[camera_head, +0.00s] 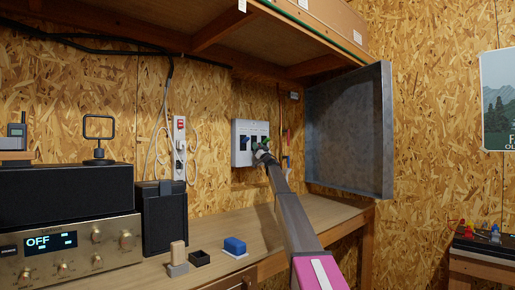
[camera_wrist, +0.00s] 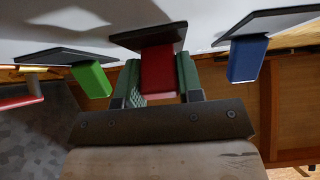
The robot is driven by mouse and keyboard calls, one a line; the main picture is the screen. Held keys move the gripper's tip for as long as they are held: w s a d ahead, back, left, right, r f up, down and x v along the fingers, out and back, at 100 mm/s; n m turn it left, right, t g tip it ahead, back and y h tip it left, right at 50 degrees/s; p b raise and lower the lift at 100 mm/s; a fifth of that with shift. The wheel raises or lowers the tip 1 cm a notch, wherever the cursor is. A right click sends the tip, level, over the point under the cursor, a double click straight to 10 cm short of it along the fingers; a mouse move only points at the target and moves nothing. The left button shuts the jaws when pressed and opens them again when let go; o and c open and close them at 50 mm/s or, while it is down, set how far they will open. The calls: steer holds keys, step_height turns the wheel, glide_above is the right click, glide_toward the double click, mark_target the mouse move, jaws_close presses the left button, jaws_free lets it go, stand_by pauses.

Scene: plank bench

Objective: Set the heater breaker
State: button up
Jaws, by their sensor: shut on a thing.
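A white breaker panel (camera_head: 236,158) is on the chipboard wall above the bench, with dark switch plates. In the wrist view it holds a green lever (camera_wrist: 92,80), a red lever (camera_wrist: 158,70) and a blue lever (camera_wrist: 247,59). My gripper (camera_wrist: 160,82) has its green-padded fingers on both sides of the red lever, shut on it. In the head view my gripper (camera_head: 262,150) is at the panel's lower right, and the arm hides part of it. The blue lever (camera_head: 244,143) shows left of my gripper there. I cannot read which lever is the heater's.
A grey metal door (camera_head: 348,130) stands open right of the panel. A shelf (camera_head: 200,30) hangs above. A power strip (camera_head: 180,148) is on the wall.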

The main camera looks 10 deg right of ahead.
mark_target(257, 139)
steer(key=shift+r, duration=0.1)
steer(key=shift+s+d+r+g+h, duration=0.2)
steer(key=shift+r+g+h, duration=0.15)
steer(key=shift+g+h, duration=0.45)
steer(key=r+g+h, duration=0.1)
steer(key=g, duration=0.1)
steer(key=shift+r+g+h, duration=0.1)
steer(key=shift+g+h, duration=0.2)
steer(key=g+h, duration=0.1)
steer(key=r+g, duration=0.1)
steer(key=g+h, duration=0.1)
steer(key=shift+w+a+r+g+h, duration=0.15)
steer(key=shift+w+r+g+h, duration=0.1)
steer(key=shift+r+g+h, duration=0.05)
steer(key=shift+w+a+r+g+h, duration=0.15)
steer(key=shift+g+h, duration=0.25)
steer(key=shift+g, duration=0.2)
steer(key=shift+d+r+g+h, duration=0.15)
steer(key=shift+g+h, duration=0.25)
steer(key=shift+g, duration=0.2)
steer(key=shift+a, duration=0.15)
steer(key=o, duration=0.9)
steer(key=shift+o, duration=0.2)
